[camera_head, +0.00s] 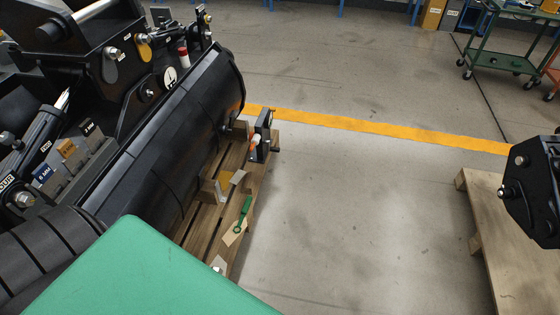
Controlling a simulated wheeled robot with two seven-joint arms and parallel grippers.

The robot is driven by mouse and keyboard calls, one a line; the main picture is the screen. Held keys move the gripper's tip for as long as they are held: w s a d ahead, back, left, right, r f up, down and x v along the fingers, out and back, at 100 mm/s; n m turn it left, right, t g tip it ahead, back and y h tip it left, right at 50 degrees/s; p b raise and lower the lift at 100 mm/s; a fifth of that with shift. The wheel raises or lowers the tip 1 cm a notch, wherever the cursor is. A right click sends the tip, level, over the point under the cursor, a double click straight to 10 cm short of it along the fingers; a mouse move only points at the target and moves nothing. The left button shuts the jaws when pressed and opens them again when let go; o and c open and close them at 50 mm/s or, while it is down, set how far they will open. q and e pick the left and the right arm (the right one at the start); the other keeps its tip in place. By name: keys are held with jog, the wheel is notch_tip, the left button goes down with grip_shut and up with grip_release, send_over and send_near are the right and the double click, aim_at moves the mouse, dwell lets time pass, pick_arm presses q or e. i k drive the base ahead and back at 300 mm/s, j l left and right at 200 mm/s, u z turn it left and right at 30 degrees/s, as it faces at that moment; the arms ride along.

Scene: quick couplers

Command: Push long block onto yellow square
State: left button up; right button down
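I cannot clearly make out a long block or a yellow square. A small yellowish patch (225,179) shows on the wooden pallet (198,226) beside the black bucket, but its shape is partly hidden and too small to tell. A short wooden block (209,191) stands beside that patch, against the bucket. Neither of my grippers is in view.
The large black bucket (165,140) rests on the left pallet. A green-handled tool (244,212) and a black bracket (263,133) are there too. Another pallet (510,245) carries a black part (535,190) at right. Bare floor (365,220) lies between the pallets.

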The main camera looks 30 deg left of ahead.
aim_at(250, 180)
jog(key=i, duration=1.75)
jog(key=i+u, duration=0.2)
jog(key=u, duration=0.25)
jog(key=i+u, duration=0.2)
jog(key=u, duration=0.2)
jog(key=i+l+u, duration=0.15)
jog(key=u, duration=0.3)
jog(key=i+l, duration=0.05)
